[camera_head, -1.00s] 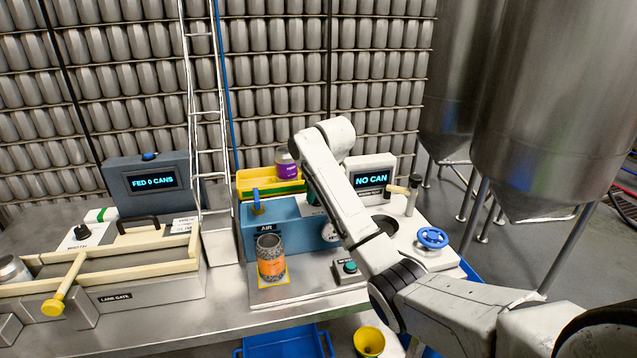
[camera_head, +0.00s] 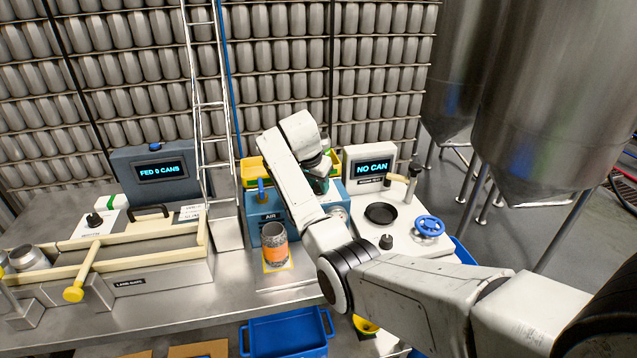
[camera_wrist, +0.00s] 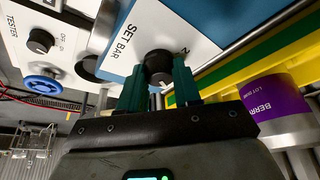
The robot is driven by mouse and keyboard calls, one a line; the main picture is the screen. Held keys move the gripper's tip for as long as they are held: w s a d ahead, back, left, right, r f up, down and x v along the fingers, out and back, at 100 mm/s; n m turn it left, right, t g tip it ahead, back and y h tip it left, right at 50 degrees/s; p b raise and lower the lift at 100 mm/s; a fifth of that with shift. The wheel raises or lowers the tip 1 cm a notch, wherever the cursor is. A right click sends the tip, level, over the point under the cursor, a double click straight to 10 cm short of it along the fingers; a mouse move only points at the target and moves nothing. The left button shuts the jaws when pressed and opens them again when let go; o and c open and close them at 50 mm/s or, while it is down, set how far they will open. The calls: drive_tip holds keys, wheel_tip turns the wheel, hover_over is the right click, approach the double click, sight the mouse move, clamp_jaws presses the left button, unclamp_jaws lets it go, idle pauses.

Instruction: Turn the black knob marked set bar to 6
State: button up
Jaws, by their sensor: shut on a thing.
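The black knob (camera_wrist: 158,62) sits on a white plate (camera_wrist: 139,29) lettered SET BAR on the blue box, in the wrist view. My gripper (camera_wrist: 160,74) has its two green fingers on either side of the knob, shut on it. A pale pointer shows at the knob's edge near the fingers. The dial numbers are mostly hidden, so I cannot read the setting. In the head view, my gripper (camera_head: 319,182) is at the top of the blue AIR box (camera_head: 263,205), and my arm hides the knob.
A purple-labelled can (camera_wrist: 277,105) stands close beside my gripper, by a yellow and green tray. An orange-labelled can (camera_head: 274,246) stands in front of the blue box.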

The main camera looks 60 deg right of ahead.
drive_tip(key=m+g+b, duration=0.1)
drive_tip(key=m, duration=0.2)
drive_tip(key=shift+w, duration=0.2)
drive_tip(key=shift+d+m+g+y+b, duration=0.15)
drive_tip(key=shift+m+g+b, duration=0.2)
drive_tip(key=shift+m+b, duration=0.35)
drive_tip(key=shift+a+m+g+y+b, duration=0.15)
drive_tip(key=shift+m+g+b, duration=0.2)
drive_tip(key=shift+m, duration=0.55)
drive_tip(key=shift+d+r, duration=0.1)
drive_tip(key=o, duration=1.1)
drive_tip(key=shift+c, duration=0.2)
drive_tip(key=b+v, duration=0.2)
drive_tip(key=v, duration=0.8)
drive_tip(key=shift+r, duration=0.35)
drive_tip(key=shift+f, duration=0.1)
